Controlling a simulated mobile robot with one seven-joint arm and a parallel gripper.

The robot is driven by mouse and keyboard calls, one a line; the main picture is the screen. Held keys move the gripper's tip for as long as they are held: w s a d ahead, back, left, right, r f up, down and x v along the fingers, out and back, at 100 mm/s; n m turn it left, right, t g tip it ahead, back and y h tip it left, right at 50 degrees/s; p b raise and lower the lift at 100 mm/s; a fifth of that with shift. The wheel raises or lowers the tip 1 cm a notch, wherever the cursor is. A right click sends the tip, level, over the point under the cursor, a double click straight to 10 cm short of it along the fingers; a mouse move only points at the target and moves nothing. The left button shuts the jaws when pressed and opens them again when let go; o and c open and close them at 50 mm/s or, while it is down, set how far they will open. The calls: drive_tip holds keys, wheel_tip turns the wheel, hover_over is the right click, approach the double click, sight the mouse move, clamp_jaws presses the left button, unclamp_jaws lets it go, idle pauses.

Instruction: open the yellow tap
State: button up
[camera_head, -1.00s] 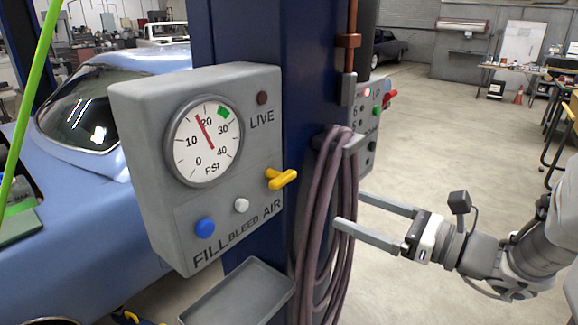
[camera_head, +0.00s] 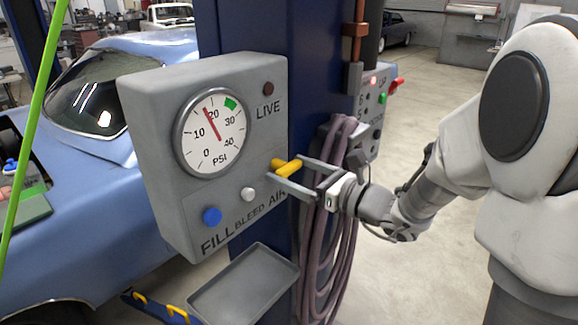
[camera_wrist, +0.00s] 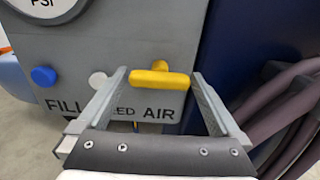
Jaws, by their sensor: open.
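The yellow tap (camera_head: 288,168) sticks out of the right part of the grey gauge box (camera_head: 150,150), above the word AIR. In the wrist view the tap's handle (camera_wrist: 158,79) lies crosswise, level in the picture. My gripper (camera_head: 287,172) is open at the tap, with one finger on each side of the handle. In the wrist view my gripper's fingers (camera_wrist: 157,82) stand left and right of the handle's two ends, with a small gap visible at each side. The gauge needle (camera_head: 212,124) points near 20.
A blue button (camera_head: 212,215) and a white button (camera_head: 248,194) sit left of the tap. A purple hose coil (camera_head: 325,230) hangs on the blue post just right of it. A grey tray (camera_head: 243,290) is below the box.

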drive_tip(key=shift+w+a, duration=0.35)
drive_tip(key=shift+a, duration=0.1)
drive_tip(key=c, duration=1.1)
drive_tip(key=shift+o, duration=0.2)
